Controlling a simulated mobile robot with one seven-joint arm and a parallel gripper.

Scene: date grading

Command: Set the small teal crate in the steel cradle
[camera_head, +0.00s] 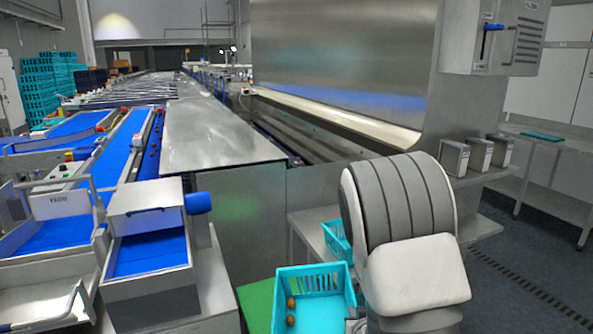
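A small teal crate (279,299) with slotted walls stands upright at the bottom centre, its lower part cut off by the frame edge. A few brown dates lie inside along its left side. A second teal crate (337,240) shows behind it, partly hidden by my arm. I cannot tell which of the two the task means. My arm's grey and white links fill the lower right, just right of the front crate. My gripper is not visible, so I cannot tell whether it touches a crate. I cannot make out the steel cradle for certain.
A green surface (255,307) lies left of the front crate. A steel-sided chute with a blue bed (147,255) and blue conveyors are at left. A long steel cabinet top (215,132) runs back through the middle. Steel boxes (478,154) sit on a right-hand ledge.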

